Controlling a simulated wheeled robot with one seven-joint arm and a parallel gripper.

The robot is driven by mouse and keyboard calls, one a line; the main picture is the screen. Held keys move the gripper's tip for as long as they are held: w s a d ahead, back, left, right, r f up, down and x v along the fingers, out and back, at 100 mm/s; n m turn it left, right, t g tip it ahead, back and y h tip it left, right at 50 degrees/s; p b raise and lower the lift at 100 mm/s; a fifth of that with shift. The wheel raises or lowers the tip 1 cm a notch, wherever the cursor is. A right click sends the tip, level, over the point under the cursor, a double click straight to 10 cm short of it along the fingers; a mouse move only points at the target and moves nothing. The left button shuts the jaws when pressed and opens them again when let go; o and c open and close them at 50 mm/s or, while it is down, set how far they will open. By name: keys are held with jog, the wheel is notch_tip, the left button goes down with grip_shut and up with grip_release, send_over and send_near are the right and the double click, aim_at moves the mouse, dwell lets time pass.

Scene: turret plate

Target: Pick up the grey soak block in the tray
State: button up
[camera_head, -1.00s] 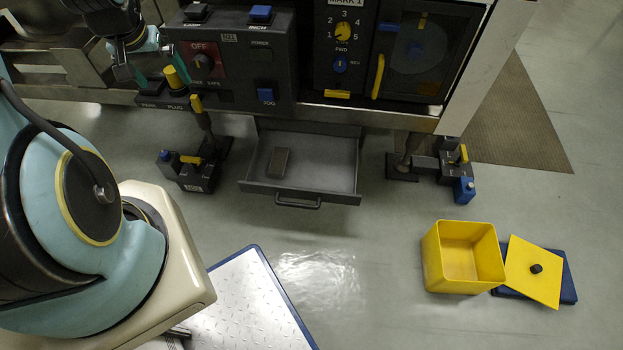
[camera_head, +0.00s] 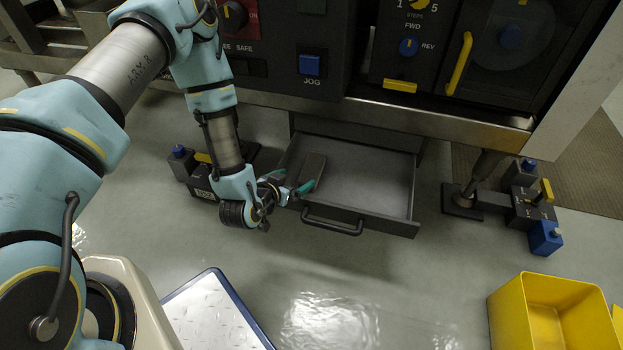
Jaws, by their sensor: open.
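The tray (camera_head: 372,178) is a dark grey pulled-out drawer low under the machine, with a bar handle (camera_head: 332,221) on its front. The grey soak block (camera_head: 313,168) lies in the left part of the tray, near its left wall. My gripper (camera_head: 294,182) has green-tipped fingers and is open at the tray's front left, just in front of and beside the block. It looks empty. The fingers partly overlap the block's near end in this view, and I cannot tell whether they touch it.
The machine front with its blue JOG button (camera_head: 309,65) and yellow handle (camera_head: 459,63) stands above the tray. Machine feet (camera_head: 465,200) flank the tray. A yellow box (camera_head: 540,310) is at the lower right. A white plate with a blue edge (camera_head: 210,315) lies on the floor. The tray's right part is empty.

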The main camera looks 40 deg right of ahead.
aim_at(310, 171)
jog(key=b+x, duration=0.3)
jog(key=x, duration=0.7)
jog(key=shift+s+d, duration=0.1)
jog(key=c, duration=1.5)
